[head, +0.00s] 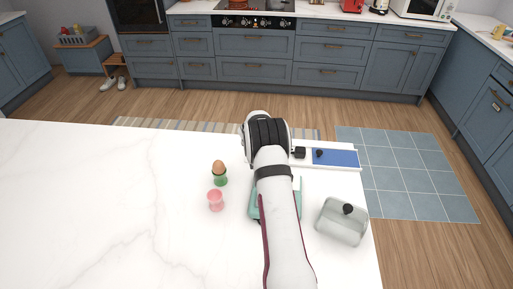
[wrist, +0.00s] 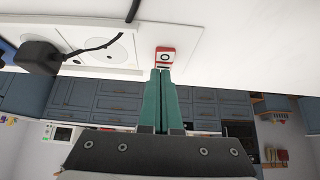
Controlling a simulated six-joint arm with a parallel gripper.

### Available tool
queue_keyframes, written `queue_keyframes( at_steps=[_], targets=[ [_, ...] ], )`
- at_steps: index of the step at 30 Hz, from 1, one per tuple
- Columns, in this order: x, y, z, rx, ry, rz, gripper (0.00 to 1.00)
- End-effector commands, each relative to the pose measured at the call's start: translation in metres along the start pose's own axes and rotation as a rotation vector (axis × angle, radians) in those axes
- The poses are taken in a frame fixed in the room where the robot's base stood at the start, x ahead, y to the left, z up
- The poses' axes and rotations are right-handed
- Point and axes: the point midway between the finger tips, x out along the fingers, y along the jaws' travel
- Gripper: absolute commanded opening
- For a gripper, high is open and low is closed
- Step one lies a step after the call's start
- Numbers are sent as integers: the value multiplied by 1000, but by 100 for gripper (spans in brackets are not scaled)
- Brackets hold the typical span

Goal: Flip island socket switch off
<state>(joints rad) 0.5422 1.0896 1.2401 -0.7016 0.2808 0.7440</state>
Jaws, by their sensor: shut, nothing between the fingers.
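The island socket's white plate (wrist: 105,52) fills the upper left of the wrist view, with round socket faces and a black plug (wrist: 38,56) with a cord. A small red switch (wrist: 165,57) with a pale face and a dark ring mark sits right of the sockets. My gripper (wrist: 160,72) is shut and empty, its teal fingertips at or just short of the switch's lower edge in the picture; I cannot tell if they touch. In the head view my arm hides the gripper and the switch; the plug (head: 299,153) shows just right of the arm.
On the white island (head: 100,200) stand an egg in a green cup (head: 220,180), a pink cup (head: 215,202) and a lidded glass dish (head: 342,222). A teal item (head: 255,205) lies partly under my arm. A blue panel (head: 342,158) lies by the plug. The island's left is clear.

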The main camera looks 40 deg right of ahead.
Motion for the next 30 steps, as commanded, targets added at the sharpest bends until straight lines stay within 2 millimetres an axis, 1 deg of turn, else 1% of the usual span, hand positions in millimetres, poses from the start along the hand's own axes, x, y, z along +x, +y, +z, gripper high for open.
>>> queue_keyframes(
  at_steps=[8, 11, 14, 15, 21, 24, 27, 30],
  targets=[
    [-1, 0, -1, 0, 0, 0, 0],
    [-10, 0, -6, 1, 1, 0, 0],
    [-29, 0, -16, 1, 4, -1, 0],
    [-38, 0, -20, 1, 4, -1, 0],
    [-85, 0, -3, -3, 1, -1, 0],
    [-105, 0, 3, -1, 1, -1, 0],
    [-119, 0, 8, -2, 0, 0, 0],
    [-128, 0, 12, -1, 0, 0, 0]
  ],
)
